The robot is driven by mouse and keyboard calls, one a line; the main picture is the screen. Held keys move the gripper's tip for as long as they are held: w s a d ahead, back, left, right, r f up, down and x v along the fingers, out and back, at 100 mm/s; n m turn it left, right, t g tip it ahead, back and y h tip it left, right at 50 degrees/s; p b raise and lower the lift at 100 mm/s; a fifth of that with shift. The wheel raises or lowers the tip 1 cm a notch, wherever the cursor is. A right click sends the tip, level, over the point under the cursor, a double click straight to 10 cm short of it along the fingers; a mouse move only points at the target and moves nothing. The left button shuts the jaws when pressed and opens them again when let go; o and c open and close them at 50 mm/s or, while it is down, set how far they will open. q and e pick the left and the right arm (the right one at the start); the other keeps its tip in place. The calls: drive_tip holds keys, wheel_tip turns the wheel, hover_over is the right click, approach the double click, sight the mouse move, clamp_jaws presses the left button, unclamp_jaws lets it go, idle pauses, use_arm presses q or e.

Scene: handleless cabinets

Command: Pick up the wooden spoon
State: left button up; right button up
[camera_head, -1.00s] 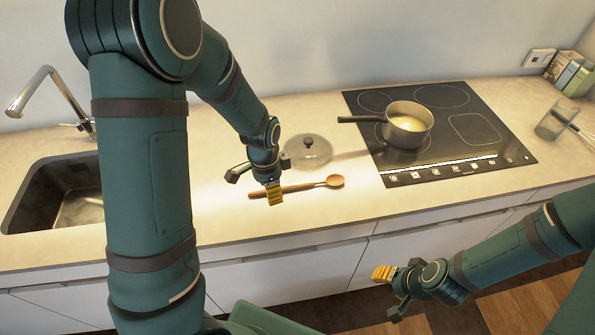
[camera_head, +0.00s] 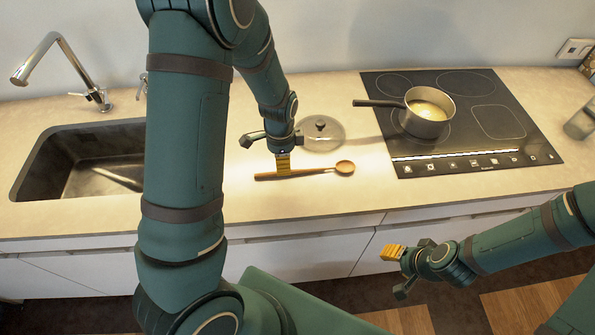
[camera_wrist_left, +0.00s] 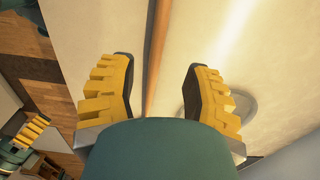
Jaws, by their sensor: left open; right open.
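The wooden spoon (camera_head: 322,171) lies on the counter between the sink and the cooktop, its bowl to the right. My left gripper (camera_head: 274,155) is open above the left part of its handle, and one yellow finger covers a little of it. In the left wrist view, the spoon handle (camera_wrist_left: 158,35) runs between the two open fingers of my left gripper (camera_wrist_left: 160,75), apart from both; the lower handle is hidden by the gripper's body. My right gripper (camera_head: 396,272) is open and empty in front of the cabinets, away from the spoon.
A glass lid (camera_head: 322,130) lies just behind the spoon, close to my left gripper. A pot (camera_head: 425,113) stands on the cooktop (camera_head: 500,150), its handle pointing left. The sink (camera_head: 45,170) is at the left. The counter in front of the spoon is clear.

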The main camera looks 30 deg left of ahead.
sight(306, 171)
use_arm(q)
drive_tip(key=f, duration=0.5)
drive_tip(key=shift+d, duration=0.3)
drive_tip(key=shift+c, duration=0.5)
clamp_jaws()
